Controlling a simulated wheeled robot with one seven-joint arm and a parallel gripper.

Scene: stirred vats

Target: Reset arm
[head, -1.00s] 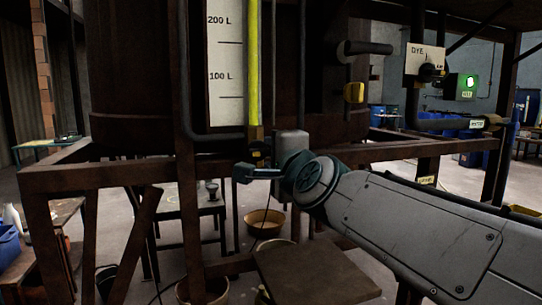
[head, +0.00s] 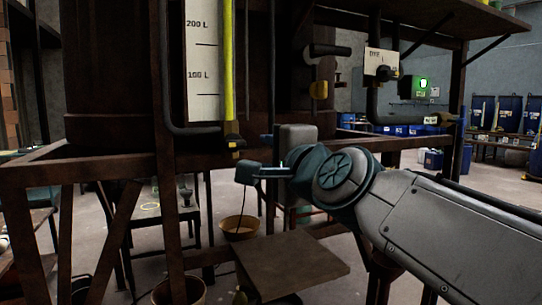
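My arm (head: 450,225) reaches in from the lower right of the head view. My gripper (head: 262,173) is at its far end, pointing left, just below and right of the yellow-and-black fitting (head: 233,144) at the foot of the yellow gauge tube. A gap shows between the gripper and that fitting. Nothing is clearly seen in the gripper, and its fingers are too small and edge-on to tell whether they are open.
A large dark vat (head: 105,75) stands on a rusty frame (head: 60,172), with a level board (head: 202,60) marked 100 L and 200 L. A brown platform (head: 285,262) lies below my gripper. A "DYE" sign (head: 381,62), dark pipes and a green-lit box (head: 420,87) are at right.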

